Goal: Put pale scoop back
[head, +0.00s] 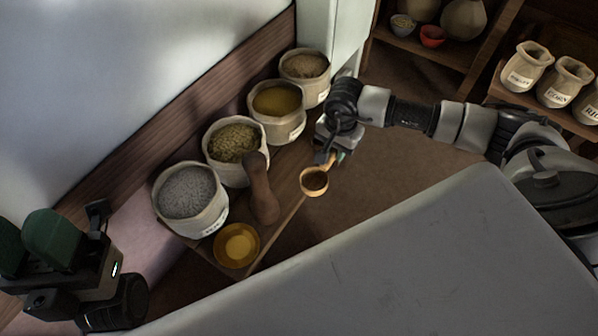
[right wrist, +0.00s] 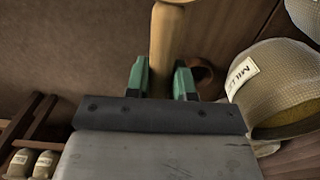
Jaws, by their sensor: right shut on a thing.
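The pale scoop (head: 314,181) is in my right gripper (head: 334,153), its round bowl hanging over the front edge of the plank shelf. In the right wrist view the green fingertips (right wrist: 160,80) are shut on its pale wooden handle (right wrist: 167,45). My left gripper (head: 40,243) is at the lower left, away from the shelf; its jaw gap is unclear. Several open sacks stand in a row along the wall: grey grain (head: 188,190), greenish grain (head: 234,142), yellow grain (head: 277,100) and tan grain (head: 304,66).
A dark brown wooden tool (head: 262,190) stands by the front sacks. A yellow dish (head: 237,246) sits at the shelf's near end. A large grey surface (head: 400,270) fills the foreground.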

